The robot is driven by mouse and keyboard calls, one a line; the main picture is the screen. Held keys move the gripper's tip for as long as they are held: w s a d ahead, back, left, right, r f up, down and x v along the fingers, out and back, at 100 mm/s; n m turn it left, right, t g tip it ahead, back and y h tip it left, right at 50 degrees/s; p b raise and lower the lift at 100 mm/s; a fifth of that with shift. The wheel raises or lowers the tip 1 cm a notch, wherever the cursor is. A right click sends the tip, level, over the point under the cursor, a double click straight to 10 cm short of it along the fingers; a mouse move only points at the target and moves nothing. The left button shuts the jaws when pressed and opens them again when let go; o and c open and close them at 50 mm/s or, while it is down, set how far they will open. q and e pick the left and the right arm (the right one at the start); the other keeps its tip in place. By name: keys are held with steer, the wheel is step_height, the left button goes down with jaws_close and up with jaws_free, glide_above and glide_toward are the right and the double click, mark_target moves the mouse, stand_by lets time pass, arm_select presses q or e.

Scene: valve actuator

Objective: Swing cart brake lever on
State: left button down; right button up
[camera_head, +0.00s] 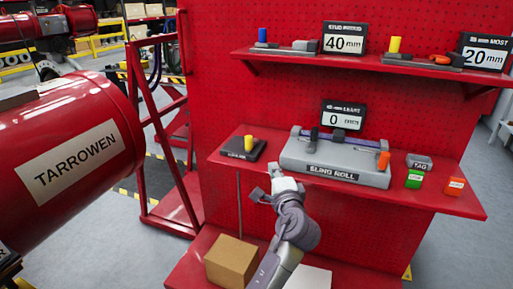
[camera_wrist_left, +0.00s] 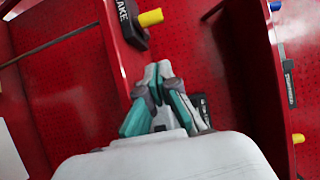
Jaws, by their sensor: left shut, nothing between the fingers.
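The brake lever is a short yellow handle (camera_head: 249,143) on a dark labelled block (camera_head: 238,153) at the left end of the red cart's middle shelf. In the left wrist view the yellow handle (camera_wrist_left: 151,18) sticks out sideways from the dark block (camera_wrist_left: 130,22), whose label ends in "AKE". My left gripper (camera_head: 265,189) is in front of the shelf's front edge, below and slightly right of the lever, apart from it. In the left wrist view its fingers (camera_wrist_left: 158,72) are together and empty. My right gripper is not in view.
A grey sling roll unit (camera_head: 335,163) with an orange handle (camera_head: 384,160) stands right of the lever, near green and orange tags. An upper shelf (camera_head: 300,57) overhangs behind. A cardboard box (camera_head: 231,261) sits below. A red tank (camera_head: 65,150) is at the left.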

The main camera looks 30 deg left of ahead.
arm_select(q)
steer(key=p+x, duration=0.1)
steer(key=x, duration=0.9)
steer(key=shift+w, duration=0.1)
steer(key=shift+a+f+p, duration=0.15)
steer(key=shift+a+p, duration=0.25)
steer(key=shift+a, duration=1.55)
